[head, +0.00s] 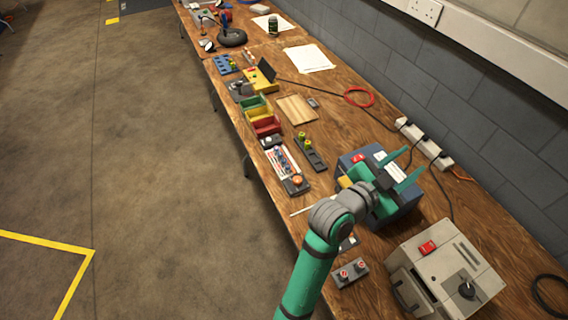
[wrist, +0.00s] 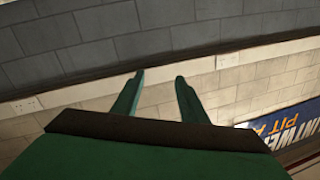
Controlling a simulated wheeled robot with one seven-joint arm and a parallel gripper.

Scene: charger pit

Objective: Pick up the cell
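Two yellow-green cylinders, which look like cells, stand upright near the far end of a dark narrow holder (head: 317,161) at mid-bench. They are the far cylinder (head: 300,136) and the near cylinder (head: 308,146). My gripper (head: 416,159) is green and open, with its two fingers apart and nothing between them. It is raised over the blue box (head: 405,212), right of the holder, pointing toward the wall. In the wrist view the open fingers (wrist: 160,76) show only wall behind them. No cell shows there.
A grey machine (head: 445,270) with a red switch stands at the near right. A power strip (head: 425,145) with cables lies along the wall. Green, yellow and red bins (head: 262,122) and a wooden board (head: 296,109) lie beyond the holder. Bare bench shows right of the board.

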